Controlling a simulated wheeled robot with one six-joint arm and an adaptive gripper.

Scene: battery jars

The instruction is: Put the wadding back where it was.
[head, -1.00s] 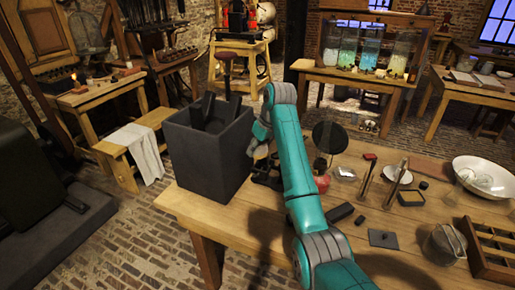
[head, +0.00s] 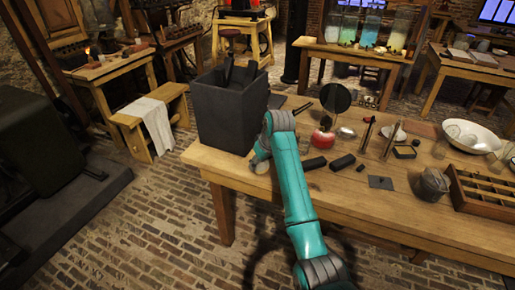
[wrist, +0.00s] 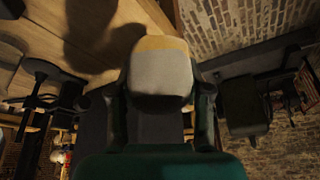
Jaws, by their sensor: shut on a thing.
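A rounded pale grey-white wad, tan-yellow along its top edge, is the likely wadding (wrist: 160,75). It sits between the two dark fingers of my gripper (wrist: 158,95) in the wrist view. The fingers press it from both sides, and its lower part is hidden by the gripper. In the head view my gripper is mostly hidden by my teal arm, low at the workbench's (head: 330,192) left front corner, in front of the dark box. Where the wadding lay before does not show in these frames.
A dark open box (head: 228,115) with dark pieces in it stands on the bench's left end. A red round thing (head: 322,138), dark blocks (head: 343,162), a metal jug (head: 431,184) and a compartment tray (head: 480,195) lie to the right. Brick floor is free in front.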

